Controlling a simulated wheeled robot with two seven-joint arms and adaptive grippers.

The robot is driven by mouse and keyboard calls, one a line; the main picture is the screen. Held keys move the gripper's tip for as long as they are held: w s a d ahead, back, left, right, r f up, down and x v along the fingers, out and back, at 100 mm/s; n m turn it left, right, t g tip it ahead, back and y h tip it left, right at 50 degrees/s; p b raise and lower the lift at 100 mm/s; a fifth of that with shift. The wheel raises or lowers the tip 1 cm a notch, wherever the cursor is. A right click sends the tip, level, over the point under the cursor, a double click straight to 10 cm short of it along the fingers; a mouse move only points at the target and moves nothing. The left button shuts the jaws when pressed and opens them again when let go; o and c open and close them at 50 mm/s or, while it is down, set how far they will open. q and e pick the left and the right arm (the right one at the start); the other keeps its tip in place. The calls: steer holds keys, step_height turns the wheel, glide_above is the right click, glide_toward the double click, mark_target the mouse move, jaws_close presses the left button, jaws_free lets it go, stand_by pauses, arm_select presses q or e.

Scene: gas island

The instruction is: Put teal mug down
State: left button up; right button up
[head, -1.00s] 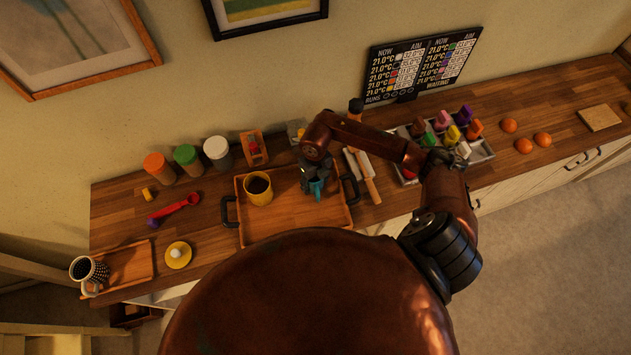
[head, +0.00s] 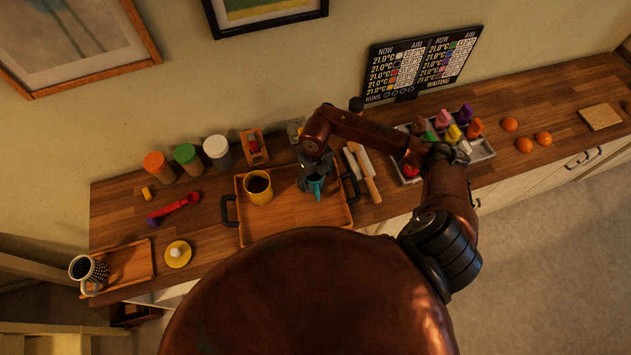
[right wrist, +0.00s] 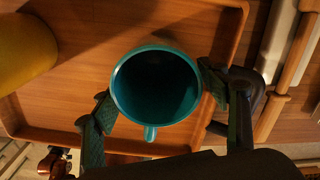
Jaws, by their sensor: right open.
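The teal mug (head: 316,187) stands on the wooden tray (head: 282,228), in its right part, partly hidden by my right gripper (head: 316,178). In the right wrist view the mug (right wrist: 156,88) shows from above, its inside dark and its handle toward the bottom of the picture. The right gripper's fingers (right wrist: 155,112) are open, one on each side of the mug; I cannot tell whether either one touches it. My left gripper is not in view.
A yellow mug (head: 258,191) with dark contents stands on the same tray, left of the teal mug. A rolling pin (head: 363,173) lies right of the tray. Several jars (head: 187,156) stand behind, and a grey box of colourful items (head: 483,152) is further right.

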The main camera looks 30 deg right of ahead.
step_height(320, 180, up, 10)
steer(key=b, duration=0.1)
